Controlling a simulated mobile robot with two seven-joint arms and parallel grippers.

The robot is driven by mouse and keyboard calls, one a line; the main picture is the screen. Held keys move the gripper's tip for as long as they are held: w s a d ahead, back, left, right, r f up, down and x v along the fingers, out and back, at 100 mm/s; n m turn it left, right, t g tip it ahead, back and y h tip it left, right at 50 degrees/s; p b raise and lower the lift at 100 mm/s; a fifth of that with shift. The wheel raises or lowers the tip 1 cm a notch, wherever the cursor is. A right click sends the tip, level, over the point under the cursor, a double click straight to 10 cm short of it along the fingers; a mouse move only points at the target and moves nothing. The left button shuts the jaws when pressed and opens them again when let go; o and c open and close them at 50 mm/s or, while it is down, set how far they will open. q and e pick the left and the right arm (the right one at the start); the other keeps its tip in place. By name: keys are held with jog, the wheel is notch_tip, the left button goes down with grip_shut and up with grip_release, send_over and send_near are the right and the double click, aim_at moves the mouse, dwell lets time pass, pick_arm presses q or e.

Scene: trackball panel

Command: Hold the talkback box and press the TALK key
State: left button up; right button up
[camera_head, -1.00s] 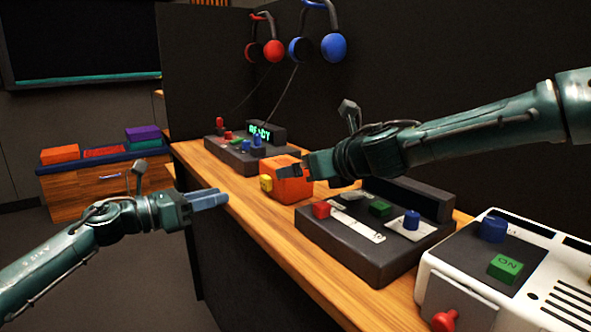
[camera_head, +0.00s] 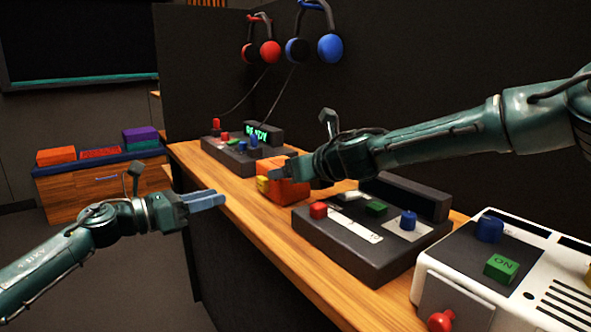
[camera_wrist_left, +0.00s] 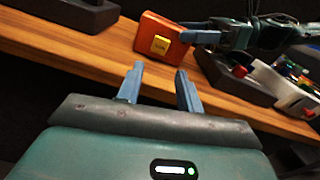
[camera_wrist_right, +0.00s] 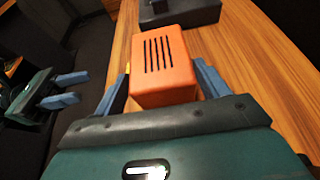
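The talkback box (camera_head: 284,190) is a small orange box on the wooden counter. Its slotted top shows in the right wrist view (camera_wrist_right: 163,62). The yellow TALK key (camera_wrist_left: 160,45) is on its side facing my left gripper; it also shows in the head view (camera_head: 262,184). My right gripper (camera_wrist_right: 161,72) has its fingers on either side of the box, open around it; whether either finger touches is unclear. My left gripper (camera_wrist_left: 158,80) is open and empty, off the counter's front edge, pointing toward the box but apart from it; it also shows in the head view (camera_head: 207,200).
A dark panel (camera_head: 345,248) with red, green and blue controls is right of the box. A white unit (camera_head: 455,270) with a green ON key stands nearer. A console with a READY display (camera_head: 257,131) is behind. Headphones (camera_head: 318,45) hang on the partition. Space before the counter is clear.

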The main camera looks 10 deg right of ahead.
jog(key=c, duration=0.6)
pick_arm(q)
grip_shut()
pick_arm(e)
jog(key=shift+o, duration=0.2)
dwell(1.1)
